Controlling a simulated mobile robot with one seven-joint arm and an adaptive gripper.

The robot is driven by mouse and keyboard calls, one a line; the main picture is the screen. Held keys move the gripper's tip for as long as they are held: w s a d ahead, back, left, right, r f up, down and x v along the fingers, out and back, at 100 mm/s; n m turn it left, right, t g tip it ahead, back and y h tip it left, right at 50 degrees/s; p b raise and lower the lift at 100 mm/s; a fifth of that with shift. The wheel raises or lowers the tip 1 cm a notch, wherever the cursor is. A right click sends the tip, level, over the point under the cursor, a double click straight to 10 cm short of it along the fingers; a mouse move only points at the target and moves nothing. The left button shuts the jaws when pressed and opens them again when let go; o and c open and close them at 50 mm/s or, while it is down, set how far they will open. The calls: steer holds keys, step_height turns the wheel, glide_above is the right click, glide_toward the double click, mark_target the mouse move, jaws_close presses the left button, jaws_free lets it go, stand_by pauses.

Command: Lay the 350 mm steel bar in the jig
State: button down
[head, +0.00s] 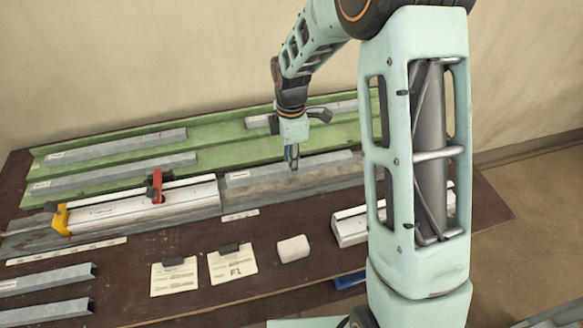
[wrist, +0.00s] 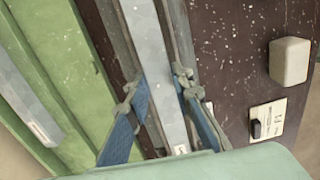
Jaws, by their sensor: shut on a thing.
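My gripper (head: 292,160) points down at the middle of a grey steel bar (head: 250,177). In the wrist view, my two fingers (wrist: 157,83) are shut on this bar (wrist: 158,62), one on each side. The bar lies in or just above the grey channel (head: 207,211) of the jig, roughly parallel to it; I cannot tell whether it touches the bottom. The jig's pale clamp block (head: 110,213), with a red clamp (head: 156,187) and a yellow clamp (head: 61,219), stands left of the bar. The bar's label is too small to read.
A green rack (head: 60,160) behind holds several grey bars (head: 115,147). More bars (head: 45,281) lie front left. Two paper cards (head: 233,263) and a white block (head: 293,249) lie in front. A short pale rail (head: 350,232) is partly hidden by my arm.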

mark_target(292, 181)
steer(key=shift+w+d+f, duration=0.1)
steer(key=shift+w+f, duration=0.1)
steer(key=shift+f, duration=1.6)
steer(key=shift+f+b, duration=0.4)
steer(key=shift+f, duration=0.15)
steer(key=shift+s, duration=0.1)
steer(key=c, duration=1.7)
jaws_free()
steer(key=shift+s+f, duration=0.1)
steer(key=shift+f, duration=0.1)
steer(key=shift+r, duration=0.15)
